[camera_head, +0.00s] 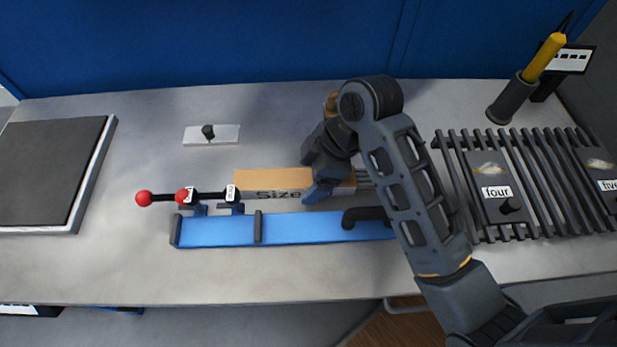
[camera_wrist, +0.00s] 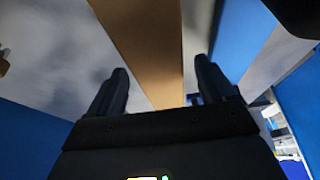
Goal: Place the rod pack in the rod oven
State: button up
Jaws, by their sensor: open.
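The rod pack (camera_head: 268,181) is a long tan box with "Size" printed on its near side, lying on the bench with thin rods showing at its right end. My gripper (camera_head: 322,192) is over its right part, fingers pointing down. In the wrist view the tan pack (camera_wrist: 148,40) runs between the two open fingers of my gripper (camera_wrist: 160,85), with gaps at both sides; I cannot tell how deep they reach. A long blue case (camera_head: 300,230) with black bands and a black handle lies just in front, possibly the rod oven. My arm hides its right end.
A slatted rack (camera_head: 530,170) with plates labelled "four" and "five" is at right, a dark pad (camera_head: 45,172) at left. A small plate (camera_head: 211,134) lies behind. The bench's left front is clear.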

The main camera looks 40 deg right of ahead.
jog(key=shift+w+a+f, duration=0.1)
jog(key=shift+a+f, duration=0.05)
jog(key=shift+f, duration=0.3)
grip_shut()
dwell(0.5)
jog(key=shift+r, duration=0.1)
